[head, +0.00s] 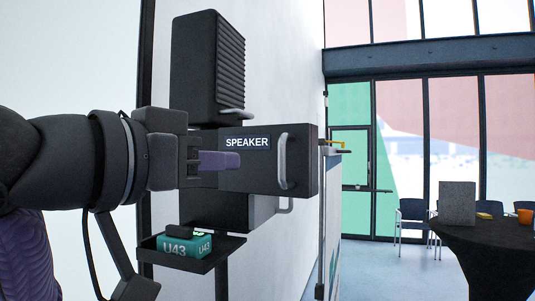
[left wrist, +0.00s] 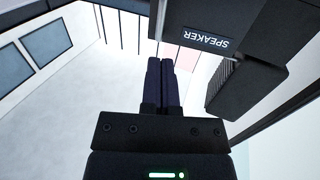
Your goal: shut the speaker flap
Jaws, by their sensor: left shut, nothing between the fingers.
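The speaker flap (head: 262,178) is a dark panel with a white-lettered SPEAKER label and a grey upright handle (head: 283,160) near its right edge. It stands out from the dark unit by the white wall. How far it is swung open I cannot tell. My left gripper (head: 222,161) is shut and empty, its purple fingers in front of the flap's left part, below the label; contact is unclear. In the left wrist view the shut fingers (left wrist: 161,82) show beside the flap (left wrist: 238,14), whose label appears upside down. My right gripper is not in view.
A louvred black box (head: 208,65) with a small handle is above the flap. A black tray (head: 217,256) holding a teal U43 box (head: 184,245) is below my gripper. A dark round table (head: 490,235) and chairs stand at the right. The floor between is clear.

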